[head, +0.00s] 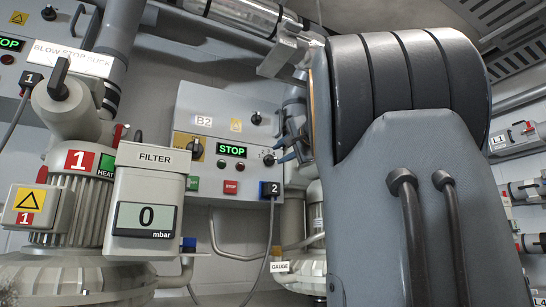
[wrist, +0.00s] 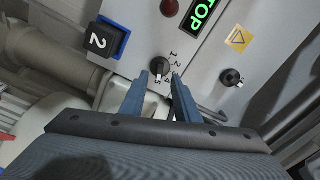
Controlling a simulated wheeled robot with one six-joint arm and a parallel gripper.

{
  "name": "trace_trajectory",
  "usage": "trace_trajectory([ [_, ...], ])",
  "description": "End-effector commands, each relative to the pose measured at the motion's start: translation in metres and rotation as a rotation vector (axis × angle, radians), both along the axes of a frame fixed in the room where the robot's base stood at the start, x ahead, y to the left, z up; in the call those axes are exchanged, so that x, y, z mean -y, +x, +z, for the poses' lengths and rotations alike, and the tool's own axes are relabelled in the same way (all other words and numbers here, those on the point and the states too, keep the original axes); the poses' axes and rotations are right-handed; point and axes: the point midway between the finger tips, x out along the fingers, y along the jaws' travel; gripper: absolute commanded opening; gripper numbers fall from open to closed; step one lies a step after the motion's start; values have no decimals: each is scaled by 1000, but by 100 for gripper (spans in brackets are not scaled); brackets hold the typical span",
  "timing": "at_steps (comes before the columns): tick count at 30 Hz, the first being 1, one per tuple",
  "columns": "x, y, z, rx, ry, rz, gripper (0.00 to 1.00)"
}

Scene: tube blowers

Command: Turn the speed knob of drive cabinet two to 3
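Drive cabinet two (head: 250,105) is a grey wall box with a blue "2" tag (head: 270,188) and a green STOP display (head: 231,150). Its small dark speed knob (head: 268,159) sits right of the display. In the wrist view the knob (wrist: 159,66) has small digits around it, and I cannot read its setting surely. My gripper (wrist: 160,76) is open, with its two blue fingers pointing at the knob. The knob shows just beyond and between the tips; I cannot tell whether they touch it. In the head view my gripper (head: 280,149) is close to the knob's right, partly hidden by my arm.
Another dark knob (head: 256,118) is higher on the cabinet; a yellow plate with a rotary switch (head: 196,148) is at its left. A red button (head: 231,187) is below the display. The FILTER gauge box (head: 146,205) and blower one (head: 75,195) stand at left.

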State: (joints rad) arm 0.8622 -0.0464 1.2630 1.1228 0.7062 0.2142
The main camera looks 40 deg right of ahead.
Motion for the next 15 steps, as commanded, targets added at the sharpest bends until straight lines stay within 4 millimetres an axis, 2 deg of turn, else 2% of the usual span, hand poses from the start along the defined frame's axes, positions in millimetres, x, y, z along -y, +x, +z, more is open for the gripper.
trace_trajectory([
  [6,7,32,1,-1,1,3,29],
  [10,10,43,0,-2,0,2,29],
  [15,11,48,0,1,0,1,29],
])
